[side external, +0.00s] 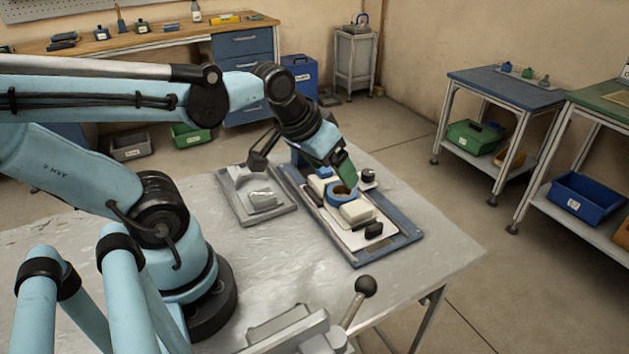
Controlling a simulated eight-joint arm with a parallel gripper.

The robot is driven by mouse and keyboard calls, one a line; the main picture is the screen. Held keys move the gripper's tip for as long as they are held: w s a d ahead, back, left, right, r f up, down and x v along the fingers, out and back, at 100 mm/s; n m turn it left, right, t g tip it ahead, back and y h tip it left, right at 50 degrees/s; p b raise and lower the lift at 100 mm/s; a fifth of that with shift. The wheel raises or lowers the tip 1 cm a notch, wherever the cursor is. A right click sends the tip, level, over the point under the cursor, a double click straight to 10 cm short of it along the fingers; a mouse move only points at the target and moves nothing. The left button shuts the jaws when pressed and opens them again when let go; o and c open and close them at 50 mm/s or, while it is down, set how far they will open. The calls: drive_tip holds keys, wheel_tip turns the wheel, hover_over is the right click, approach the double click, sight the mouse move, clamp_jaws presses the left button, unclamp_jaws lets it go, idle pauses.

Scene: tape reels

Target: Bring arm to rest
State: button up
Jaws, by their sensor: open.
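My gripper (345,168) is at the end of my light blue arm, pointing down over a blue-framed tray (372,256) on the metal table. Its green fingertip part is just above or beside a blue ring-shaped reel (341,196); I cannot tell whether they touch. The gripper is open, though its far finger is hard to make out. A cream block (357,211) and a small black block (374,230) sit on the tray in front of the reel. A small dark round part (368,175) is to the right of the gripper.
A grey fixture plate (262,198) lies left of the tray. A metal device with a black-knobbed lever (364,288) stands at the table's front. The metal table (440,250) is bare at the right. Benches with bins stand apart behind and to the right.

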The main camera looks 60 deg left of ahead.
drive_tip(key=shift+w+d+r+m+t+h, duration=0.15)
drive_tip(key=shift+d+m+t, duration=0.15)
drive_tip(key=shift+d+m, duration=0.45)
drive_tip(key=shift+w+d+m+t+h, duration=0.15)
drive_tip(key=shift+d+m+t, duration=0.15)
drive_tip(key=shift+d+m, duration=0.45)
